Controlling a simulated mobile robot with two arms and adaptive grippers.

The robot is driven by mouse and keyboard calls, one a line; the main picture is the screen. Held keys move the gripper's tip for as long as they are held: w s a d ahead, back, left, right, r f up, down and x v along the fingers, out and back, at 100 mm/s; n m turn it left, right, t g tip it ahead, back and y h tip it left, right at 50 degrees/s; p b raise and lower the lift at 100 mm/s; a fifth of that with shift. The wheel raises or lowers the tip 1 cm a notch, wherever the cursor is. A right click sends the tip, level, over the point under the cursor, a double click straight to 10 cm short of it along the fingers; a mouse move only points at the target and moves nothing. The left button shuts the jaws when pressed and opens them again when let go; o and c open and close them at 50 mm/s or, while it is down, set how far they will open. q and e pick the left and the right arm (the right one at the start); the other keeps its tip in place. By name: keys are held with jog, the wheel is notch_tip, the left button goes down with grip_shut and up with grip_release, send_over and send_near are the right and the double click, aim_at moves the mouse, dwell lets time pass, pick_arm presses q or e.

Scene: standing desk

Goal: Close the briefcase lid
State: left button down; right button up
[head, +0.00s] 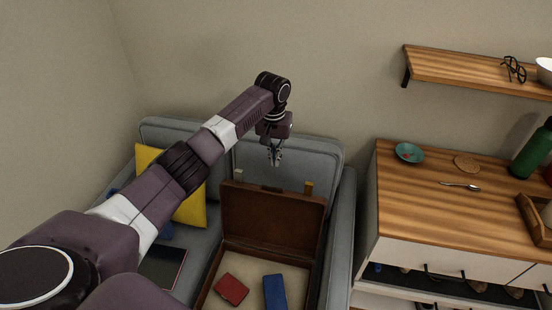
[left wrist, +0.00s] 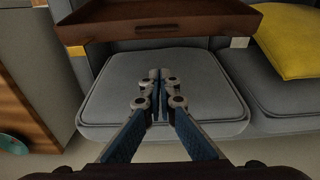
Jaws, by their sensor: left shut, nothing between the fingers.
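The brown briefcase (head: 263,252) lies open on the grey sofa, its lid (head: 270,217) standing up at the back. A red item (head: 231,289) and a blue item (head: 274,292) lie in its pale-lined base. My left gripper (head: 275,160) is above and behind the lid's top edge, pointing down, shut and empty, apart from the lid. In the left wrist view the shut fingers (left wrist: 159,78) are over the grey sofa back cushion, and the lid (left wrist: 160,22) crosses the top of the picture. My right gripper is in neither view.
A yellow pillow (head: 173,187) and a dark flat object (head: 163,266) are on the sofa (head: 340,215) left of the briefcase. A wooden-topped cabinet (head: 430,205) with a teal dish (head: 409,152) and a spoon stands right. A shelf (head: 470,70) hangs above it.

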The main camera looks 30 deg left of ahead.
pick_arm(q)
jog(key=shift+s+d+f+p, duration=0.15)
jog(key=shift+s+f+p, duration=0.35)
jog(key=shift+f, duration=0.55)
jog(key=shift+s+d+f+p, duration=0.1)
jog(key=shift+s+f+p, duration=0.35)
jog(key=shift+f, duration=0.55)
jog(key=shift+s+d+f+p, duration=0.15)
jog(key=shift+s+f+p, duration=0.35)
jog(key=shift+f, duration=0.55)
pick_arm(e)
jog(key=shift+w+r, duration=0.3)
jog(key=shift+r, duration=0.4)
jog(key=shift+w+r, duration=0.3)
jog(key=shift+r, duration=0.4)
pick_arm(q)
jog(key=shift+s, duration=0.1)
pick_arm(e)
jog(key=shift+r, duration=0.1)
